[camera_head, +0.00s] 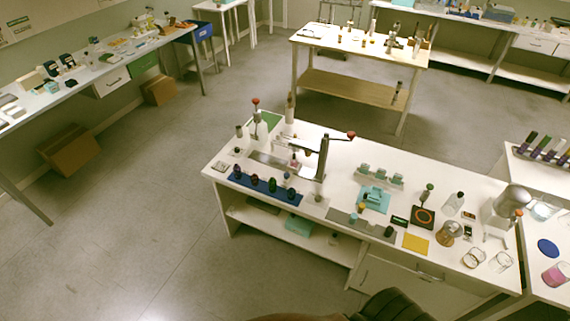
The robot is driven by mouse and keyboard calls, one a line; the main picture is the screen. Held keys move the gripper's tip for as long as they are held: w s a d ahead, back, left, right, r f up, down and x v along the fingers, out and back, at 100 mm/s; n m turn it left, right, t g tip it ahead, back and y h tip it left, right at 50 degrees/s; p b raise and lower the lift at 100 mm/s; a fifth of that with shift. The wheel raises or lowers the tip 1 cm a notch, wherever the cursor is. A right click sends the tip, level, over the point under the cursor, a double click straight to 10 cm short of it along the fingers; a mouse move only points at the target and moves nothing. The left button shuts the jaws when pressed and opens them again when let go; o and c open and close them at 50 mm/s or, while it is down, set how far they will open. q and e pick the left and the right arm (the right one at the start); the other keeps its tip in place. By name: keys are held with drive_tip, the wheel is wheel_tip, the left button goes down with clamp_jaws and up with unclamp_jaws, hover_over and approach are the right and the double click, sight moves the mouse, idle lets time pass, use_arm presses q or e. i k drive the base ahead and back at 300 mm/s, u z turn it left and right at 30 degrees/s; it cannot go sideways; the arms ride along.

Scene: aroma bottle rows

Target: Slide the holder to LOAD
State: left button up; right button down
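A press-like device stands on the left part of the near white table, with a dark post (322,158) and a red-tipped lever (338,135). A light metal rail or plate (266,160) lies at its foot. A small holder (295,163) with something pinkish in it appears to sit at the rail's right part, close to the post. It is too small to make out fully. No LOAD marking can be read. Neither of my grippers shows in the head view, so nothing is seen touching the holder.
A blue strip (245,181) with several dark bottles lies along the near edge, in front of the device. A red-topped stand (256,118) is behind its left end. A teal tray (374,203), grey mat (345,217) and yellow sheet (415,243) lie to the right.

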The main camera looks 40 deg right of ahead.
sight(287, 176)
drive_tip(key=z, duration=0.5)
drive_tip(key=i, duration=0.85)
drive_tip(key=z, duration=0.8)
